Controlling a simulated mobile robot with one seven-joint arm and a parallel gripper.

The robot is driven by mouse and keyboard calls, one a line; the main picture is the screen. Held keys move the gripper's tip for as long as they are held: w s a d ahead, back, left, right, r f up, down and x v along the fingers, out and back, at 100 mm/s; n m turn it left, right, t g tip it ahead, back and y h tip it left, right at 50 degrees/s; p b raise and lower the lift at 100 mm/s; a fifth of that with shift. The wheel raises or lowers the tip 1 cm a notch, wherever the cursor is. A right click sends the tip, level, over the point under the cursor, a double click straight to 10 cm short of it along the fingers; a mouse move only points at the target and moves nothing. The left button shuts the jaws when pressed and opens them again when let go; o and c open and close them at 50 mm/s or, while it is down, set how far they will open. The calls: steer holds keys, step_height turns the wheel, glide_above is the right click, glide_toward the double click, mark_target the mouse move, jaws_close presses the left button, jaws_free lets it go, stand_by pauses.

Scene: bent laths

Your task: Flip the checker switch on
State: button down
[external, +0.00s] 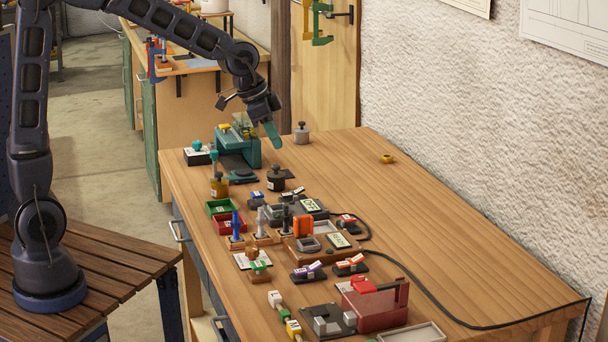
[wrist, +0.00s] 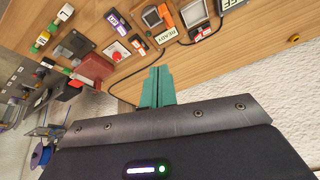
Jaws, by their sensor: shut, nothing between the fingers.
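Several small rocker switches stand on the workbench, and I cannot tell which is the checker's: a purple and white one (external: 307,270), an orange and white one (external: 350,264) and a red and white one (external: 348,221) with a cable beside it. The wrist view also shows the purple one (wrist: 113,20), the orange one (wrist: 138,41) and the red one (wrist: 203,32). A brown device with an orange block (external: 302,226) and a small display stands among them; a "READY" label (wrist: 168,36) shows there. My gripper (external: 272,134), with teal fingers (wrist: 157,86), is shut and empty, in the air over the bench's far end, apart from all switches.
A teal press (external: 240,152) stands near my gripper, with a grey weight (external: 301,134) beyond it. Coloured trays, pegs and a red box (external: 375,303) crowd the bench's left and near parts. A black cable crosses the bench (external: 490,240), whose right side is mostly clear beside the wall.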

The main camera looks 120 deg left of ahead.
mark_target(299, 190)
steer(key=s+a+f+n, duration=0.1)
steer(key=s+a+f, duration=0.3)
steer(key=a, duration=0.5)
steer(key=s+a+f+n, duration=0.1)
steer(key=s+a+f, duration=0.3)
steer(key=a, duration=0.5)
steer(key=s+a+f+n, duration=0.1)
steer(key=s+a+f, duration=0.3)
steer(key=s+a, duration=0.3)
steer(key=a, duration=0.3)
steer(key=shift+s+f+n+y, duration=0.15)
steer(key=shift+s+n+y, duration=0.15)
steer(key=shift+y, duration=0.1)
steer(key=shift+w+a+f, duration=0.1)
steer(key=x, duration=1.3)
steer(key=shift+a+f, duration=0.2)
steer(key=shift+f, duration=0.15)
steer(key=shift+w+f, duration=0.1)
steer(key=shift+w, duration=0.05)
steer(key=shift+a+f+g+h, duration=0.2)
steer(key=shift+g+h, duration=0.1)
steer(key=shift+g, duration=0.1)
steer(key=shift+d, duration=0.15)
